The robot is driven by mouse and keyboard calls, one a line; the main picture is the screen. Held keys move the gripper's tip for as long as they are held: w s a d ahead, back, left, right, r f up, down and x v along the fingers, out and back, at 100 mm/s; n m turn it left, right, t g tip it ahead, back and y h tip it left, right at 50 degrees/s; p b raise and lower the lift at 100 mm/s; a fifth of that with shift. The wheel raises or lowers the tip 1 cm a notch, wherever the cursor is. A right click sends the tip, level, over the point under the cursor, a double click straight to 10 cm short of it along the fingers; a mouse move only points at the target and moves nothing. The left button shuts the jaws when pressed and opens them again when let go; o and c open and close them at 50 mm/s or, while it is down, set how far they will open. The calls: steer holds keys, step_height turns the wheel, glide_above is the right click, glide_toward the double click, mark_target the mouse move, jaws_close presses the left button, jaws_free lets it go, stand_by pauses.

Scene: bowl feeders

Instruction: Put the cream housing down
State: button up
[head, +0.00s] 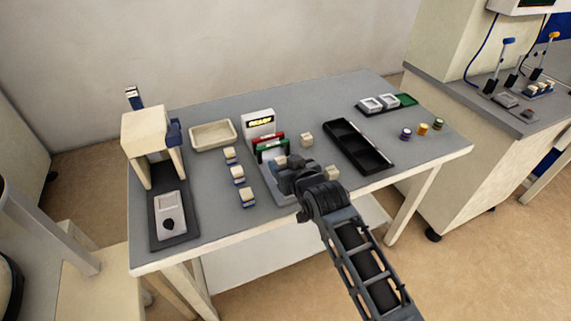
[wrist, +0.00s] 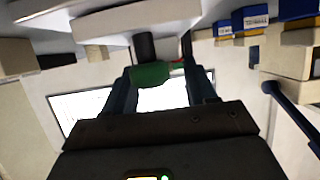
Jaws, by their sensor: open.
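Several small cream blocks that could be the cream housing are in the head view. One cream block (head: 280,161) is at the far side of my gripper (head: 287,170), over a grey tray (head: 272,183). Another cream block (head: 306,140) sits on the table behind the gripper, and a third (head: 332,173) is just right of it. I cannot tell which one is the housing. My gripper is open; in the wrist view its two fingers (wrist: 160,90) stand apart. A green piece (wrist: 150,74) shows between or beyond them; I see no cream block held there.
Red and green cards (head: 270,144) stand behind the gripper by a white box (head: 259,122). Several blue-and-cream blocks (head: 238,175) line up left. A black divided tray (head: 357,147) lies right. A cream press (head: 148,135) stands at the left end.

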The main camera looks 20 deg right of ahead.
steer(key=shift+r, duration=0.1)
steer(key=shift+s+r, duration=0.1)
steer(key=shift+s, duration=0.05)
steer(key=v, duration=1.1)
steer(key=shift+s+r, duration=0.2)
steer(key=shift+s, duration=0.1)
steer(key=s+f, duration=0.2)
steer(key=s, duration=2)
steer(key=s+r, duration=0.5)
steer(key=s, duration=0.3)
steer(key=s+r+t, duration=0.1)
steer(key=s+r, duration=0.3)
steer(key=s, duration=0.5)
steer(key=shift+r, duration=0.4)
